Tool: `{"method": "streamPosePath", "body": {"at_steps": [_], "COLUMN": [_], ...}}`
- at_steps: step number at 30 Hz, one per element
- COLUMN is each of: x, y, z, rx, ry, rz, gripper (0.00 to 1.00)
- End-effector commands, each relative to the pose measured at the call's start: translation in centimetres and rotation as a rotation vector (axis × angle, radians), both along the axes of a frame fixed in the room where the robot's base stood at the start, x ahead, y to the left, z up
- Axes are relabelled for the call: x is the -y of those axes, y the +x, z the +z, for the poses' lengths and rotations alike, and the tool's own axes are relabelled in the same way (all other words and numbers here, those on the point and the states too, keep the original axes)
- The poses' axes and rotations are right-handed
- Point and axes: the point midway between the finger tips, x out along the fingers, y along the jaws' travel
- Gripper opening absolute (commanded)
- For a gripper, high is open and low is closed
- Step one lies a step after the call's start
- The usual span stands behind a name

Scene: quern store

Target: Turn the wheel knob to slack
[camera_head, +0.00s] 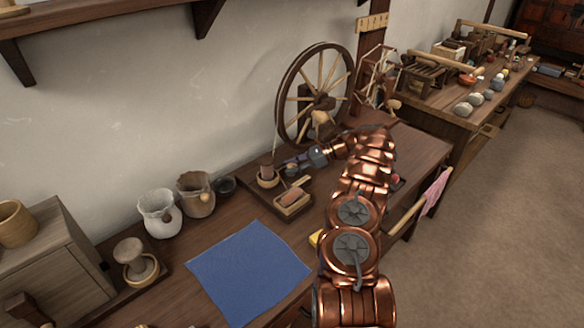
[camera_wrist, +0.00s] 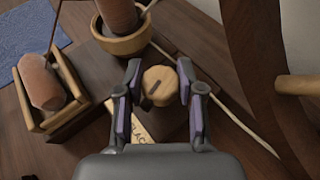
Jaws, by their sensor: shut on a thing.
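The wheel knob (camera_wrist: 160,84) is a small pale wooden disc with a dark slot-like mark, seen in the wrist view. My gripper (camera_wrist: 159,75) is shut on it, with one finger on each side. The dark mark slants toward the lower left. A pale label plate (camera_wrist: 142,132) below the knob carries lettering that looks like part of "SLACK", partly covered by a finger. In the head view my gripper (camera_head: 299,164) is low in front of the spinning wheel (camera_head: 336,74), and the knob is hidden there.
A wooden bowl (camera_wrist: 124,44) and a small tray (camera_wrist: 58,121), each with a reddish-brown roll, sit beside the knob. A blue cloth (camera_head: 248,272), a pale jug (camera_head: 160,215) and a brown jug (camera_head: 196,194) are on the table to the left.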

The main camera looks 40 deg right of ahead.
Motion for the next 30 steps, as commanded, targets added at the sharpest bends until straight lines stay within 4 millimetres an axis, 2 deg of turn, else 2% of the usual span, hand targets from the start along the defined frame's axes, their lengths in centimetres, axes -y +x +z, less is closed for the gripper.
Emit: {"method": "streamPosePath", "body": {"at_steps": [30], "x": [-0.09], "y": [-0.06], "z": [-0.06], "rx": [-0.001], "ry": [0.000], "rz": [0.130], "gripper": [0.03]}}
